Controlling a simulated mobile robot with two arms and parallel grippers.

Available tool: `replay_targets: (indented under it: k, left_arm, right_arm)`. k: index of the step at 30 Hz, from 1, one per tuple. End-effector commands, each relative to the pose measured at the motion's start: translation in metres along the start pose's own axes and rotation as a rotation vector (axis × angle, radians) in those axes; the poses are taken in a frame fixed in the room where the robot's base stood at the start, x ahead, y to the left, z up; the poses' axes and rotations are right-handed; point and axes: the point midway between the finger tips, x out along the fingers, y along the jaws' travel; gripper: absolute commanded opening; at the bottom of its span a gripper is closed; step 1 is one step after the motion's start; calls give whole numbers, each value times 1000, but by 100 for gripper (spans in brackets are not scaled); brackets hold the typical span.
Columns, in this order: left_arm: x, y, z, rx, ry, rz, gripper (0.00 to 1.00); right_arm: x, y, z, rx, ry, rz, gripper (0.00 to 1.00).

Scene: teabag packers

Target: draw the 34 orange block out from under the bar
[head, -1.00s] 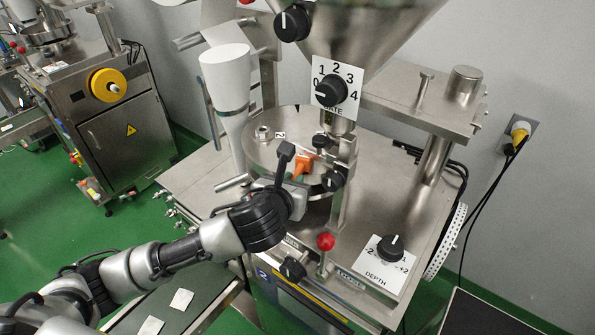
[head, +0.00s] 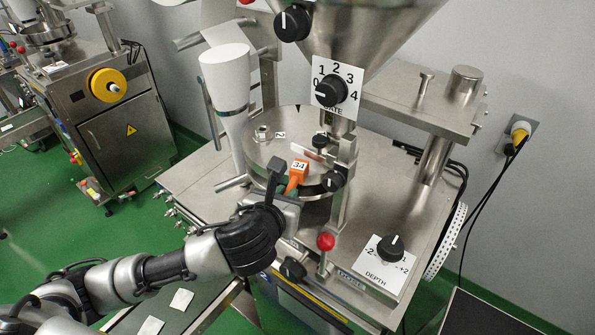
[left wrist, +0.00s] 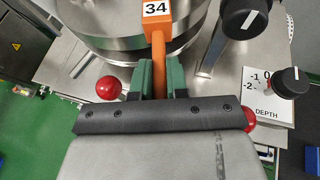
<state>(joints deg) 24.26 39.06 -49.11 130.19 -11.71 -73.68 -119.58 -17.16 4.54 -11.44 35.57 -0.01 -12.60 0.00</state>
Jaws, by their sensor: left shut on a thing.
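The orange block (head: 298,174) with a white label 34 is at the near rim of the round steel plate (head: 258,155). It also shows in the left wrist view (left wrist: 157,38), with a narrow orange stem reaching toward me. My left gripper (head: 287,192) is shut on this stem; its green fingers show either side of it in the left wrist view (left wrist: 160,75). A thin pale bar (head: 306,152) lies just behind the block, which looks clear of it in the head view. My right gripper is out of view.
A red ball knob (head: 326,241) and the DEPTH dial (head: 390,247) are nearer right.

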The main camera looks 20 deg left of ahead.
Motion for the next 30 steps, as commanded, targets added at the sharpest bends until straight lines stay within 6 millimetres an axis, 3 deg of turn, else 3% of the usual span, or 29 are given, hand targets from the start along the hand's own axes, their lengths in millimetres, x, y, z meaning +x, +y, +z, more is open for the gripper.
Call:
replay_targets:
  k: [19, 30]
  left_arm:
    - [-30, 0, -13, 1, 3, 0, 0]
    - [-33, 0, -14, 0, 1, 0, 0]
  right_arm:
    - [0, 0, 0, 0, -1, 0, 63]
    - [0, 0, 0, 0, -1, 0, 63]
